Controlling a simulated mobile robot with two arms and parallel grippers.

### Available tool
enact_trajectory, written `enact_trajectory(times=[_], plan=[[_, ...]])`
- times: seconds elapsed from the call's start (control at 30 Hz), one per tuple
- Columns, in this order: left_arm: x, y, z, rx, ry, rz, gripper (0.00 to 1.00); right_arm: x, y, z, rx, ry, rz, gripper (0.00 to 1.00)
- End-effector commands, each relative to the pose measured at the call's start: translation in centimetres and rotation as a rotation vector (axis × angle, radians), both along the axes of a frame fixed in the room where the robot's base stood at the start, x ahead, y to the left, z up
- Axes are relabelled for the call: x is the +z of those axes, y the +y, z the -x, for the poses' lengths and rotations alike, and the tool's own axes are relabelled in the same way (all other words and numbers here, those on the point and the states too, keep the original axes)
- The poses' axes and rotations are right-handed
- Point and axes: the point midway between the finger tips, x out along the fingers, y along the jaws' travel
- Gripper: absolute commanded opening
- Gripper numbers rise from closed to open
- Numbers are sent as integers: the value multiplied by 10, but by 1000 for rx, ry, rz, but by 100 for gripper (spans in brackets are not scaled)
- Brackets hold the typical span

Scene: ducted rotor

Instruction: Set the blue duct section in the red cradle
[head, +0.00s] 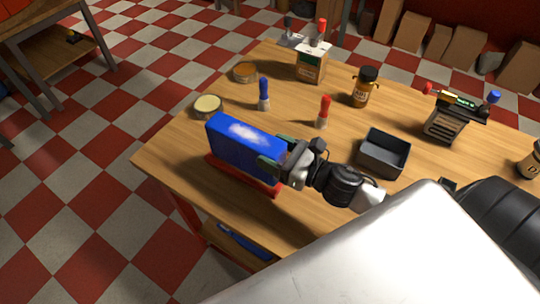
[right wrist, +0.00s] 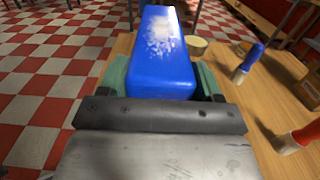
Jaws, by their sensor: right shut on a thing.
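The blue duct section (head: 235,139) is a long blue block with a worn whitish patch on top. My right gripper (head: 273,164) is shut on its right end in the head view. In the right wrist view the duct section (right wrist: 162,60) lies between the green finger pads (right wrist: 160,84). The red cradle (head: 243,176) is on the table near its left front edge, directly below the duct section. Its edge shows along the block's lower side. I cannot tell whether the block rests fully in it. My left gripper is not in view.
A grey open bin (head: 384,154) stands right of my right gripper. Behind are a blue brush (head: 263,95), a red brush (head: 323,112), a brown jar (head: 363,88), a pale round tin (head: 208,106) and a carton (head: 312,63). The table's (head: 170,155) left edge is close to the cradle.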

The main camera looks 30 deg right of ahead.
Motion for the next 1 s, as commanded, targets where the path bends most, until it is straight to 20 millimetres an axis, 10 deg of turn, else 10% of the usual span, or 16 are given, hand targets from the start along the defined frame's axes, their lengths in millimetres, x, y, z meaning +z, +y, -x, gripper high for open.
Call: enact_trajectory(times=[0.97,1.0], plan=[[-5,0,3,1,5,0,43,-62,-6,-26,1,-1,-1,37],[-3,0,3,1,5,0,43,-60,-7,-26,0,0,0,71]])
